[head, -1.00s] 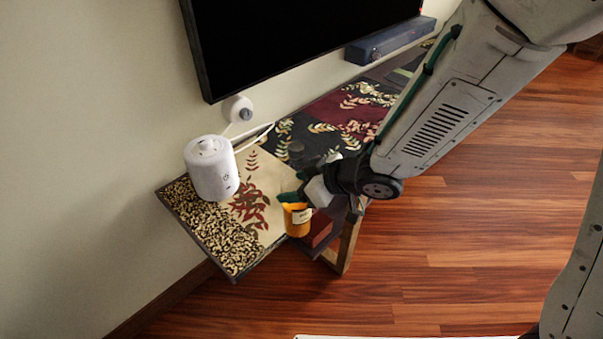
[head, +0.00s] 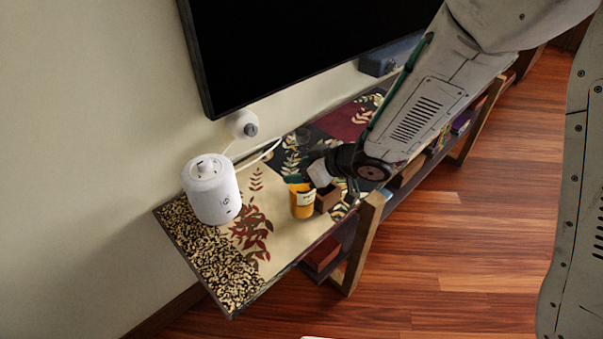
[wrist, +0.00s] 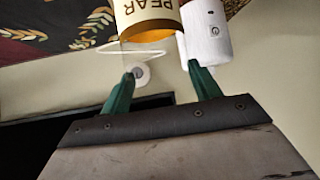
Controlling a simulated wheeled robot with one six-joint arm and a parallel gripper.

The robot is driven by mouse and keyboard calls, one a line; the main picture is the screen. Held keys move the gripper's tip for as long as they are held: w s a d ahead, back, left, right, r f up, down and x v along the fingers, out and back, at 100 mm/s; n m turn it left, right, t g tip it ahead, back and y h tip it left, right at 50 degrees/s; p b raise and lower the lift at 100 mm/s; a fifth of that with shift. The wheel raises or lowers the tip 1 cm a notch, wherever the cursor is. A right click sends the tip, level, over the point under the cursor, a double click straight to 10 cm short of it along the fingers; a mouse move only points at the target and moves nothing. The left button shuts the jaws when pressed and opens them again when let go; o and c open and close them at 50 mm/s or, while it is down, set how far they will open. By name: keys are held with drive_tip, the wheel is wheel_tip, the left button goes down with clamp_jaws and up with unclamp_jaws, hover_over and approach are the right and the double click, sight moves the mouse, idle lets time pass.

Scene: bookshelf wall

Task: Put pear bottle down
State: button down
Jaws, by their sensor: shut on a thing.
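The pear bottle (head: 302,203) is orange with a pale label. In the head view it is upright over the patterned shelf top (head: 268,205), at or just above the surface; I cannot tell whether its base touches. In the wrist view the bottle (wrist: 150,18) shows its "PEAR" label, upside down, at the top edge. My gripper (head: 304,184) is at the bottle's upper part and shut on it. The green fingers (wrist: 160,70) show in the wrist view, but their contact with the bottle is not clear.
A white round appliance (head: 211,190) stands left of the bottle, its cable running to a wall plug (head: 241,124). A small brown box (head: 328,198) is close on the bottle's right. A dark screen (head: 300,50) hangs above. Bare shelf top lies in front of the bottle.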

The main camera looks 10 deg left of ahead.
drive_tip(key=shift+f, duration=1.8)
drive_tip(key=shift+c, duration=1.8)
unclamp_jaws()
